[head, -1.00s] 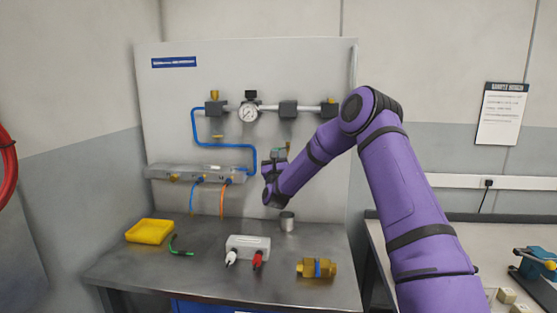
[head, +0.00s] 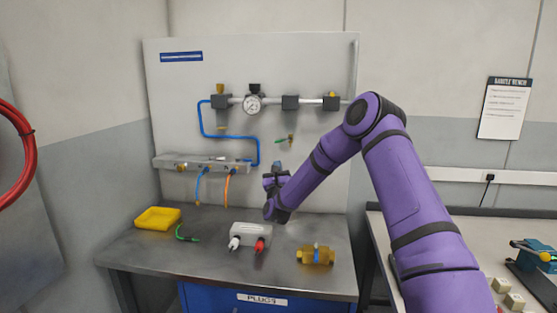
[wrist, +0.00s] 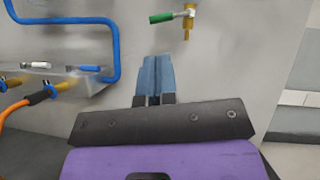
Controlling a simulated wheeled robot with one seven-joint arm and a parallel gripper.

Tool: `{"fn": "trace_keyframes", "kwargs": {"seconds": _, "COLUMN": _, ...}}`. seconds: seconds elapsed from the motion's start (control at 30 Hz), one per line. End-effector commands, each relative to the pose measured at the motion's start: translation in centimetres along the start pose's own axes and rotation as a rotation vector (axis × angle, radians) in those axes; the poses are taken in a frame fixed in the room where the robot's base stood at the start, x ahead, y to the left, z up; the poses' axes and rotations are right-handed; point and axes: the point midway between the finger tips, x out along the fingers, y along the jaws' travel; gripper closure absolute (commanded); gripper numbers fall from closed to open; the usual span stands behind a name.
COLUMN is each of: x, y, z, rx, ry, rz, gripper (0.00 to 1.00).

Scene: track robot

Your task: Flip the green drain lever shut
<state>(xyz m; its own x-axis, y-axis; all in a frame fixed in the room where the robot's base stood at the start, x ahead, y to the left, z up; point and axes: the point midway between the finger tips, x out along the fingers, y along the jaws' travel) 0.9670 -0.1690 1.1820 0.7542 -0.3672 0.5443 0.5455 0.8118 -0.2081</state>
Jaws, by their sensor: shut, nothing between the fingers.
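The green drain lever (head: 282,141) sticks out to the left, nearly level, from a small brass drain valve (head: 291,139) on the upright panel. In the wrist view the green lever (wrist: 167,16) joins the valve by a silver piece, and the brass outlet (wrist: 188,22) points down. My gripper (head: 277,166) is shut and empty, just below the lever and apart from it. Its blue-grey fingers (wrist: 159,60) are together in the wrist view, pointing up at the panel below the lever and valve.
A blue tube (head: 228,136) and a pressure gauge (head: 252,104) are on the panel. A grey manifold (head: 203,162) with blue and orange leads is to the left. A yellow tray (head: 157,218), grey box (head: 250,232) and brass fitting (head: 317,256) are on the bench.

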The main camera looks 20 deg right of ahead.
Motion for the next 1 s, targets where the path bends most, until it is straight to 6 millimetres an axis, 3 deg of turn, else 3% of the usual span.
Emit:
{"fn": "trace_keyframes", "kwargs": {"seconds": 0.13, "x": -2.4, "y": -0.1, "z": -0.1, "rx": 0.0, "ry": 0.003, "rz": 0.001, "gripper": 1.0}}
{"fn": "trace_keyframes", "kwargs": {"seconds": 0.33, "x": -4.1, "y": -0.1, "z": -0.1, "rx": 0.0, "ry": 0.001, "rz": -0.001, "gripper": 1.0}}
{"fn": "trace_keyframes", "kwargs": {"seconds": 1.0, "x": -4.1, "y": 0.1, "z": 0.5, "rx": -0.02, "ry": 0.002, "rz": 0.017, "gripper": 1.0}}
